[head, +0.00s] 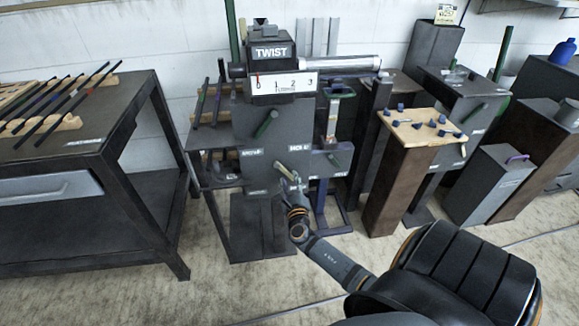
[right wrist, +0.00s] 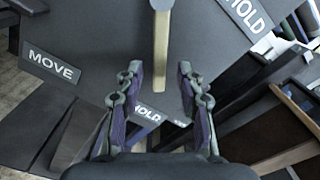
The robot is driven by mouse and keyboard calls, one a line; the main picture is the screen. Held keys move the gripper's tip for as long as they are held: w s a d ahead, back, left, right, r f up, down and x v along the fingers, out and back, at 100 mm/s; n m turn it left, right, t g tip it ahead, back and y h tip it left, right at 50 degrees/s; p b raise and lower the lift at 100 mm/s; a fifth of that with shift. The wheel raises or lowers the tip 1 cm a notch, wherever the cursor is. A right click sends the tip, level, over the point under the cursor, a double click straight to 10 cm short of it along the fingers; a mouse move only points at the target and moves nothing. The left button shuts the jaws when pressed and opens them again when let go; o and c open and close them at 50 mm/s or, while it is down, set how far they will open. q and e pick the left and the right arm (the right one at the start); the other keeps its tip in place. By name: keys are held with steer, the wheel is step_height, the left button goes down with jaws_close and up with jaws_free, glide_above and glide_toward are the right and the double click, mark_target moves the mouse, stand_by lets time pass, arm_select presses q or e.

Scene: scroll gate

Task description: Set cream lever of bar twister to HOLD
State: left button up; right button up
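The bar twister (head: 270,130) is a dark grey machine with a TWIST sign, a numbered scale and a steel bar at the top. In the right wrist view, its cream lever (right wrist: 160,45) runs down from the top edge, with its end between my open fingers. My right gripper (right wrist: 158,78) has a finger on each side of the lever, with visible gaps. A MOVE label (right wrist: 53,66) is at left, a HOLD label (right wrist: 247,14) at upper right, and another partly covered HOLD label (right wrist: 146,113) lies below. In the head view my right gripper (head: 291,187) is at the machine's lower front.
A dark green handle (head: 266,123) is higher on the machine. A bench with rods (head: 75,150) stands at left. A wood-topped stand (head: 400,170) with small blue pieces and grey cabinets (head: 492,188) stand at right. The floor in front is open.

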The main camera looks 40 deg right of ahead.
steer(key=v, duration=1)
steer(key=shift+s+a, duration=0.2)
steer(key=s+f+m+g+y, duration=0.1)
steer(key=s+f+m+g, duration=0.35)
steer(key=f+m, duration=0.5)
steer(key=s+f+m+g+y, duration=0.1)
steer(key=s+f+m+g, duration=0.5)
steer(key=f, duration=0.7)
steer(key=s+a+f+m+g+y, duration=0.2)
steer(key=s+a+f+m+y, duration=0.15)
steer(key=s+f+m, duration=0.5)
steer(key=s+a+f+m+g+y, duration=0.1)
steer(key=s+a+f+m+y, duration=0.35)
steer(key=m, duration=0.65)
arm_select(q)
steer(key=s+r+p, duration=1)
steer(key=r+p, duration=0.3)
steer(key=p, duration=0.6)
steer(key=shift+a+r, duration=0.2)
arm_select(e)
steer(key=s+a+r+m+h, duration=0.1)
steer(key=s+r, duration=1)
steer(key=shift+s+a+g+h, duration=0.15)
steer(key=shift+a+g+h, duration=0.15)
steer(key=shift+a+g, duration=0.05)
